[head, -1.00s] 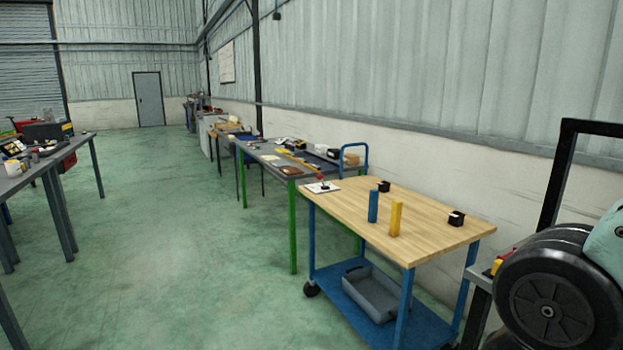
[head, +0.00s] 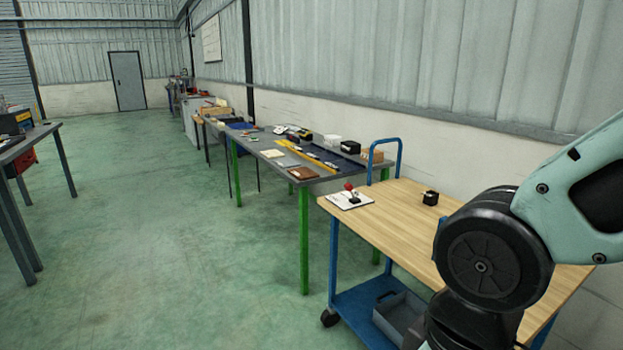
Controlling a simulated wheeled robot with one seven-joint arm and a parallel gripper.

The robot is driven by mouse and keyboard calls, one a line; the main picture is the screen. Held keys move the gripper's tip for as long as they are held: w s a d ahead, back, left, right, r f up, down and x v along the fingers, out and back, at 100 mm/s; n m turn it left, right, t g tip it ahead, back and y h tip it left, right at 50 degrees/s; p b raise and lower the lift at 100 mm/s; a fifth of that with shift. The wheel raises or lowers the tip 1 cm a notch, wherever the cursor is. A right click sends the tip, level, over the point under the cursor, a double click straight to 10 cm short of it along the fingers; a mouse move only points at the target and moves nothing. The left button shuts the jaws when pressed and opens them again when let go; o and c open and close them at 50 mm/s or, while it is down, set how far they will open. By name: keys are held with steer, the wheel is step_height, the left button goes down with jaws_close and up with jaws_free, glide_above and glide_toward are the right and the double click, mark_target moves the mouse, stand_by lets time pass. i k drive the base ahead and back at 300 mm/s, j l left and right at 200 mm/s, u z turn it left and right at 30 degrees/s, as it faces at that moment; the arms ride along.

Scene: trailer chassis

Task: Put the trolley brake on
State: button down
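The trolley (head: 405,218) has a light wooden top, blue legs, a blue lower shelf and a blue push handle (head: 385,142) at its far end. On the top's far left corner sits a white plate (head: 340,203) with a small lever that has a red knob (head: 349,187); this may be the brake lever. The lever stands roughly upright. One dark caster (head: 329,318) shows at the trolley's left leg. My arm covers the near right part of the trolley. My gripper is not in view.
A small black block (head: 430,198) stands on the trolley top, and a grey bin (head: 393,317) is on the lower shelf. A green-legged workbench (head: 318,179) with tools stands just beyond. Another bench (head: 22,148) is at the left. The green floor (head: 180,240) between is clear.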

mark_target(348, 188)
steer(key=i+j, duration=0.2)
steer(key=i, duration=0.35)
steer(key=i+j+u, duration=0.15)
steer(key=i, duration=0.4)
steer(key=i+j, duration=0.25)
steer(key=i, duration=0.35)
steer(key=u, duration=0.05)
